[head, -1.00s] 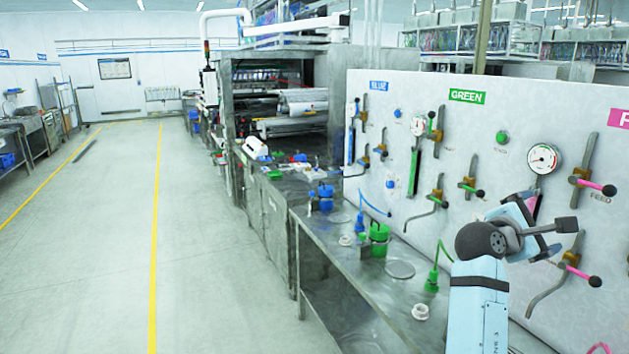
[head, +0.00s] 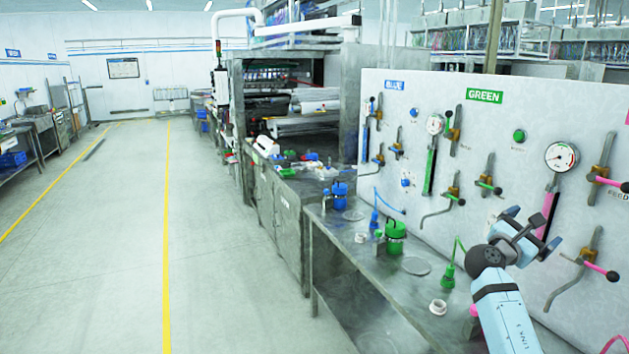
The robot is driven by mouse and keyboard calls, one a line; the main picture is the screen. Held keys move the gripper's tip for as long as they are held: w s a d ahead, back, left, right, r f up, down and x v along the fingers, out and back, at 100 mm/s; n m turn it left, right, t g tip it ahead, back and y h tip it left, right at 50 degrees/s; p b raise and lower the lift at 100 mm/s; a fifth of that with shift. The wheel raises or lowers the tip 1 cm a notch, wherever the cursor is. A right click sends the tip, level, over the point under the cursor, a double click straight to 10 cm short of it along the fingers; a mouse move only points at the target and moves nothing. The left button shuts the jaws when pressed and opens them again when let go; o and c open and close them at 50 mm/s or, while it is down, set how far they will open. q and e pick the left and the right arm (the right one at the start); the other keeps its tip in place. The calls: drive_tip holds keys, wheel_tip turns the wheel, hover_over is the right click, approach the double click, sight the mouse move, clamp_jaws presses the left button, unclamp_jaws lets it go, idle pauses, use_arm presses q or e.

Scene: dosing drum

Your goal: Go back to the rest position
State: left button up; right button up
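My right gripper (head: 540,232) is at the lower right, on a pale blue arm rising from the bottom edge. It is dark and seen at an angle, in front of the white valve panel (head: 620,130). I see nothing held in it, but I cannot tell how far its fingers are apart. It appears near the lower pink-handled valve (head: 588,262); the gap in depth is unclear. My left gripper is out of view.
A steel bench (head: 345,262) runs along the panel. It carries a green canister (head: 396,238), a blue canister (head: 339,194), a green nozzle (head: 448,277) and a white ring (head: 438,307). Valve handles and a gauge (head: 561,156) stick out. The floor at left is open.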

drive_tip(key=w+d+f+t+y, duration=0.3)
drive_tip(key=w+d+f, duration=0.25)
drive_tip(key=f, duration=0.25)
drive_tip(key=w+a+f+m+t+y, duration=0.2)
drive_tip(key=w+a+m+t+y, duration=0.4)
drive_tip(key=a+m+y, duration=0.6)
drive_tip(key=s+a+f+m+g+y, duration=0.1)
drive_tip(key=s+a+f+m+y, duration=0.15)
drive_tip(key=s+f, duration=0.35)
drive_tip(key=s+a+f+m+g+y, duration=0.1)
drive_tip(key=s+a+f, duration=0.3)
drive_tip(key=f, duration=0.5)
drive_tip(key=s+a+f+g+y, duration=0.1)
drive_tip(key=s+a+f, duration=0.35)
drive_tip(key=s, duration=0.35)
drive_tip(key=s+a+f+g, duration=0.1)
drive_tip(key=s+a+f, duration=0.2)
drive_tip(key=s+f, duration=0.45)
drive_tip(key=s+a+f+g+y, duration=0.1)
drive_tip(key=s+a+f, duration=0.25)
drive_tip(key=s, duration=0.55)
drive_tip(key=s+a+f+g, duration=0.1)
drive_tip(key=s+a, duration=0.1)
drive_tip(key=s, duration=0.5)
drive_tip(key=s+a+f+m, duration=0.1)
drive_tip(key=s+a, duration=0.2)
drive_tip(key=s, duration=0.5)
drive_tip(key=shift+a+g+y, duration=0.2)
drive_tip(key=shift+g+y, duration=0.15)
drive_tip(key=shift+g, duration=0.05)
